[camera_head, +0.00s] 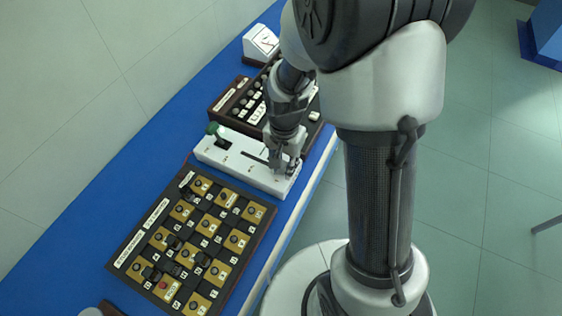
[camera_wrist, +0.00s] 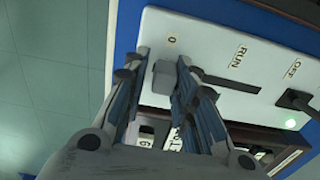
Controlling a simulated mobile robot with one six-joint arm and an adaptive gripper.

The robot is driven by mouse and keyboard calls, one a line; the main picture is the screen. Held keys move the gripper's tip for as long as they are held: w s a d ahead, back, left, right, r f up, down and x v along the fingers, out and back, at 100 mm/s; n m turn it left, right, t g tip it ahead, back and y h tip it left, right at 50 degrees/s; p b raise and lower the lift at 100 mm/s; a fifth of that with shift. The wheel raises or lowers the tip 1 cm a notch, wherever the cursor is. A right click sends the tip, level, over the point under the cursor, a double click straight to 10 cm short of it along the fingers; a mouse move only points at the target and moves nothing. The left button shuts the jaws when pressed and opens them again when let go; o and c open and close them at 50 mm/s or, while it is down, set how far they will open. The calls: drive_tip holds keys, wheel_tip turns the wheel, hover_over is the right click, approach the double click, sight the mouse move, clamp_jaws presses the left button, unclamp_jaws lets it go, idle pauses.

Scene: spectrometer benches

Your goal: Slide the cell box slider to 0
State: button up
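The cell box is a long white box (camera_head: 228,162) on the blue bench, and its white top (camera_wrist: 220,25) fills the upper right of the wrist view. Its grey slider knob (camera_wrist: 163,78) stands just below the "0" mark, at the left end of a dark slot (camera_wrist: 230,82). The "RUN" mark lies further right. My gripper (camera_wrist: 160,65) reaches down with its fingers apart, one on each side of the knob. A gap shows left of the knob; contact on the right is unclear. In the head view my gripper (camera_head: 284,168) is over the box's right end and hides the knob.
A dark panel with gold squares (camera_head: 195,245) lies in front, and a dark key unit (camera_head: 245,100) lies behind. The bench edge is close to my gripper's right.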

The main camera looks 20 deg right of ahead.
sight(284, 165)
drive_tip(key=o, duration=0.3)
drive_tip(key=shift+r, duration=0.3)
wheel_tip(284, 165, up, 11)
drive_tip(key=shift+r, duration=0.2)
idle(0.5)
